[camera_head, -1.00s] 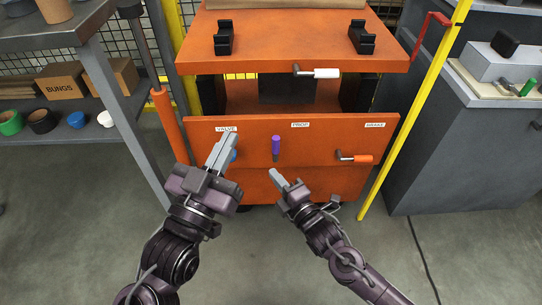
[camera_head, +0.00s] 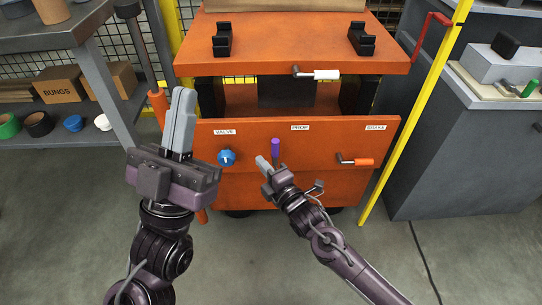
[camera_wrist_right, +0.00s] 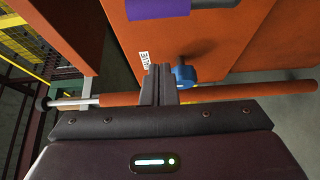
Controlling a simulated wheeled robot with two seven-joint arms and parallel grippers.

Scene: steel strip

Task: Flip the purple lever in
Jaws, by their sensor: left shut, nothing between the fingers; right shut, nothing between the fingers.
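The purple lever (camera_head: 276,146) points upward on the orange front panel, below the label PROP. Its purple grip also shows at the top edge of the right wrist view (camera_wrist_right: 157,8). My right gripper (camera_head: 263,163) is shut and empty, with its fingertips just left of the lever in the head view. Whether they touch it I cannot tell. The lever's lower end is hidden behind this gripper. In the right wrist view the shut fingers (camera_wrist_right: 160,85) show with nothing between them. My left gripper (camera_head: 182,96) is shut and empty, raised left of the panel.
A blue valve knob (camera_head: 227,157) sits left of the lever. An orange-handled lever (camera_head: 356,160) is at the panel's right, and a white-handled lever (camera_head: 322,74) is on the shelf edge above. A grey shelf (camera_head: 100,125) stands left, a yellow post (camera_head: 418,108) right.

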